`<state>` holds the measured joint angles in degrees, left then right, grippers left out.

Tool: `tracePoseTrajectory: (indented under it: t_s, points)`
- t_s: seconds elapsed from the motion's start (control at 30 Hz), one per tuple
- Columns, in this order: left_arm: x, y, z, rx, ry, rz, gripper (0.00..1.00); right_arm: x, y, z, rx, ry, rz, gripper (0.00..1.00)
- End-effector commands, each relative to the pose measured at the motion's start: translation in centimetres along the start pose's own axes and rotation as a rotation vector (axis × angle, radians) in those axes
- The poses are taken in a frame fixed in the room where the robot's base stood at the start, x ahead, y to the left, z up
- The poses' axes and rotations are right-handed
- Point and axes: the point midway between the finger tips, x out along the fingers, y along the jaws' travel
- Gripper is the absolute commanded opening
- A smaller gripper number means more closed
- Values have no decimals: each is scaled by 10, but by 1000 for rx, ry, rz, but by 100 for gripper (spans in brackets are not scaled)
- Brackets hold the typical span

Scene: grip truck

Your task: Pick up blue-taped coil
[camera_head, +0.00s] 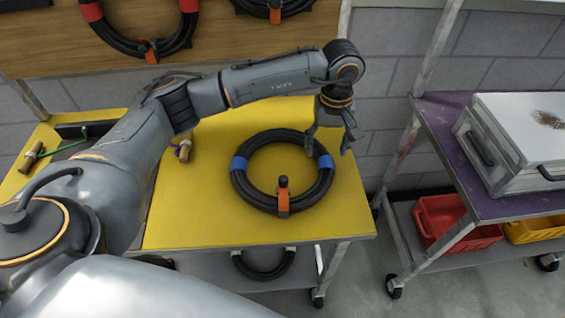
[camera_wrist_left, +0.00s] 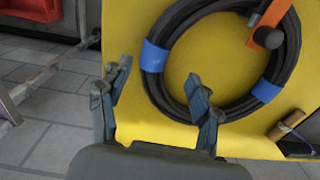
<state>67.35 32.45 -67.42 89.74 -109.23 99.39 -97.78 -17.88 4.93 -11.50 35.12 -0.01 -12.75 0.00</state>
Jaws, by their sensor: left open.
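The blue-taped coil (camera_head: 252,197) is a black cable ring with two blue tape bands and an orange clamp on its near side. It lies flat on the yellow tabletop (camera_head: 205,225). My left gripper (camera_head: 328,148) is open above the coil's far right edge, by the right blue band. In the left wrist view my left gripper (camera_wrist_left: 160,85) has its fingers spread, with the coil (camera_wrist_left: 178,35) beyond them. One finger overlaps the coil's edge in that picture, and the other is over the table's side. I cannot tell whether either touches. My right gripper is not in view.
A purple-topped cart (camera_head: 455,108) at right bears a silver case (camera_head: 510,130). A wooden-handled tool (camera_head: 185,150) lies left of the coil.

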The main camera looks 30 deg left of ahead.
Motion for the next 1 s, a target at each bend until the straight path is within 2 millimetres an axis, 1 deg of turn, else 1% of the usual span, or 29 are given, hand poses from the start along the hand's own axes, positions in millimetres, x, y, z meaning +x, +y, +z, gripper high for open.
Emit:
tracePoseTrajectory:
  t_s: [0.13, 0.27, 0.4, 0.5, 0.6, 0.8, 0.83, 0.87, 0.9, 0.97, 1.0]
  points:
    - [11, 0, 0, -1, -1, 0, 63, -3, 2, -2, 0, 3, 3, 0]
    - [21, 1, 1, -1, -2, -1, 63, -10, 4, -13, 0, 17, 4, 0]
    - [43, 3, 1, -1, -3, -2, 63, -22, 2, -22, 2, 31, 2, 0]
    - [56, 3, 0, -2, -2, -1, 63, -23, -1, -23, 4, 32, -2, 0]
    - [63, 3, 0, 0, 0, 1, 63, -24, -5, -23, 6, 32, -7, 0]
    - [64, 3, 0, 0, 1, 1, 63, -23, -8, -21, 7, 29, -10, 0]
    - [64, 3, 0, 0, 1, 1, 59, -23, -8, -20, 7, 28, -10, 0]
    - [64, 3, 0, 0, 1, 1, 53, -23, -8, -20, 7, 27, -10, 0]
    - [64, 3, 0, 0, 1, 1, 45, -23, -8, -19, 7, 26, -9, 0]
    - [64, 3, 0, 0, 1, 1, 33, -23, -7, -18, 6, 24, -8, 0]
    - [64, 3, 0, 0, 1, 1, 25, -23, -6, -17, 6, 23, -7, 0]
